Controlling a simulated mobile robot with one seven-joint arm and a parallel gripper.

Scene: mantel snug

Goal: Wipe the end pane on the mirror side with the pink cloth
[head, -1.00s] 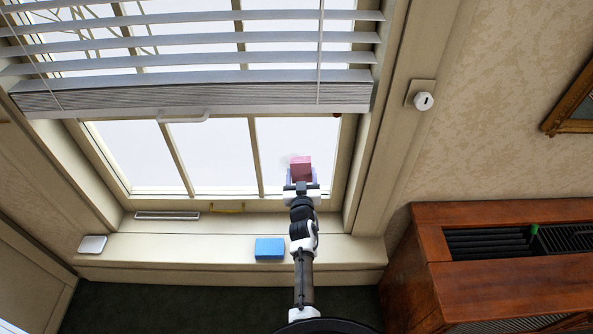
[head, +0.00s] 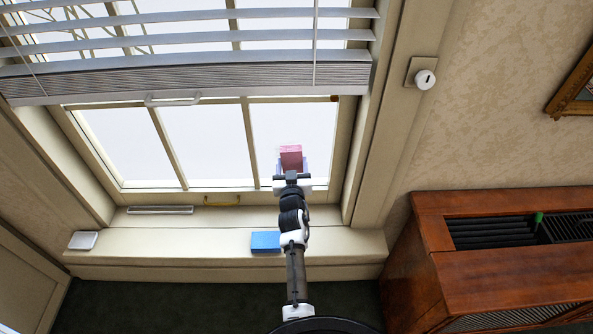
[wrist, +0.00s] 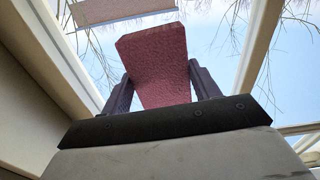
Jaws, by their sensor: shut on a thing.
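The pink cloth (head: 291,157) is a folded block held at the end of my gripper (head: 291,168). In the wrist view the cloth (wrist: 155,65) sits between the two dark fingers of my gripper (wrist: 160,88), which is shut on it. The cloth is in front of the lower part of the right-hand end pane (head: 315,135), the pane nearest the gilt frame. I cannot tell whether it touches the glass. A faint grey trace shows at the cloth's left edge in the head view. The cloth and gripper hide part of the pane.
A partly lowered blind (head: 190,80) covers the window's top. On the sill are a blue block (head: 265,241), a white square item (head: 83,240) and a vent (head: 160,210). A yellow handle (head: 222,201) is on the lower frame. A wooden cabinet (head: 430,235) and gilt frame (head: 575,100) are right.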

